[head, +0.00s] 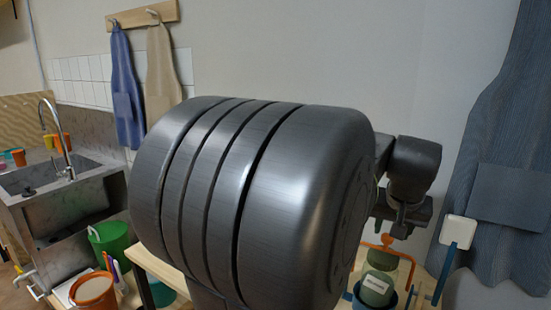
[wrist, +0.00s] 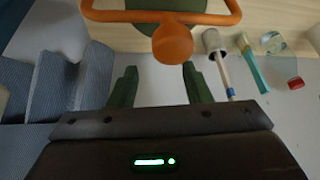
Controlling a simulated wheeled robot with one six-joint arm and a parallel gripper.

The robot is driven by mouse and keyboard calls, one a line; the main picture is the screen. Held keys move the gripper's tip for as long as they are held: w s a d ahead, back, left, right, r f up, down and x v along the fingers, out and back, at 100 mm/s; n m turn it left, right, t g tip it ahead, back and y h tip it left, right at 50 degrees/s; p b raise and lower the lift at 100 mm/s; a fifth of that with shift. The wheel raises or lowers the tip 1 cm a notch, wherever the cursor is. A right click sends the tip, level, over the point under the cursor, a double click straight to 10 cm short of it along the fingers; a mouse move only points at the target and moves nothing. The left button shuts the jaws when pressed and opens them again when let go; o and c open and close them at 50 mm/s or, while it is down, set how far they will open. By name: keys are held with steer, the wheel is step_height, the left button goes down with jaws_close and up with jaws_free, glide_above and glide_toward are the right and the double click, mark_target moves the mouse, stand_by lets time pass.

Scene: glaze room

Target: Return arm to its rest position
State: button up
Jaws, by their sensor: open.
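My gripper (wrist: 160,72) is open in the wrist view, its two dark green fingers well apart. Just beyond the fingertips is an orange rod handle with a rounded knob (wrist: 172,44), over a dark green shape. I see nothing clamped between the fingers. In the head view my dark arm fills the middle, and its wrist end is at the right, near the wall. There the orange handle (head: 388,244) stands just below my wrist, by a green labelled jar (head: 375,290). My fingertips cannot be made out clearly in the head view.
A blue apron (head: 507,150) hangs close at right. A sink (head: 60,190), green bucket (head: 112,243) and orange bucket (head: 93,290) are left.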

steer(key=shift+w+d+f+g+y+p, duration=1.25)
steer(key=shift+w+g+p, duration=0.8)
steer(key=shift+p, duration=1.15)
steer(key=shift+g, duration=0.25)
steer(key=shift+s+r, duration=0.25)
steer(key=shift+r, duration=0.95)
steer(key=shift+s+r, duration=0.2)
steer(key=shift+r, duration=0.95)
steer(key=shift+f, duration=0.1)
